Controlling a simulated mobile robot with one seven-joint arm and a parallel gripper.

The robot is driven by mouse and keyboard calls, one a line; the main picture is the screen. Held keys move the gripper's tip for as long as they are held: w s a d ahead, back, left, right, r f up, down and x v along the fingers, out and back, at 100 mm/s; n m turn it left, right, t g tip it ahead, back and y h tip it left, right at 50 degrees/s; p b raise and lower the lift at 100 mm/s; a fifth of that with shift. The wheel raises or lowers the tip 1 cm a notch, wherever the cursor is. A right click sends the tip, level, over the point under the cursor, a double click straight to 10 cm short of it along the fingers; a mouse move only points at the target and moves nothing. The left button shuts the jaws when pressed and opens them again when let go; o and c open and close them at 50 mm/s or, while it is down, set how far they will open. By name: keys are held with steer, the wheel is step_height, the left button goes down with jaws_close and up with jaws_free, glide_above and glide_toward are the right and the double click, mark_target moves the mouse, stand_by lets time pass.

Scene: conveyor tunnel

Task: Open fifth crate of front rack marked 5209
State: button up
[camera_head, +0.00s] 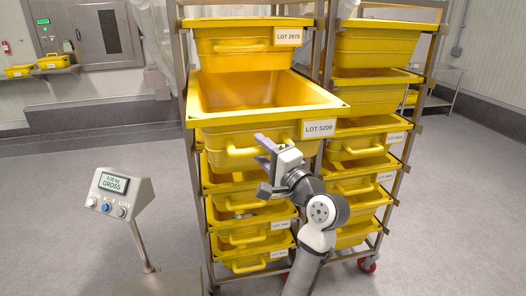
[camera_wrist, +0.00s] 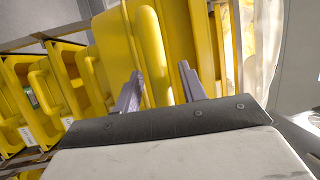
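The yellow crate marked LOT 5209 (camera_head: 325,112) sticks well out of the front rack (camera_head: 197,170), so its empty-looking inside shows. Its bar handle (camera_head: 238,152) is on the front face. My gripper (camera_head: 266,167) is in front of this face, near the right end of the handle. In the wrist view my gripper (camera_wrist: 160,86) has its two fingers apart, and a yellow handle bar (camera_wrist: 150,48) shows between them with gaps on both sides. I cannot tell how deep the bar sits between the fingers.
A crate marked LOT 2973 (camera_head: 233,48) sits above, and several yellow crates (camera_head: 240,238) sit below. A second rack (camera_head: 398,175) of crates stands to the right. A scale display reading GROSS (camera_head: 122,190) stands at the front left. Open floor (camera_head: 75,165) lies to the left.

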steer(key=b+v, duration=0.3)
steer(key=v, duration=1)
steer(key=shift+s+d, duration=0.2)
steer(key=shift+s, duration=0.15)
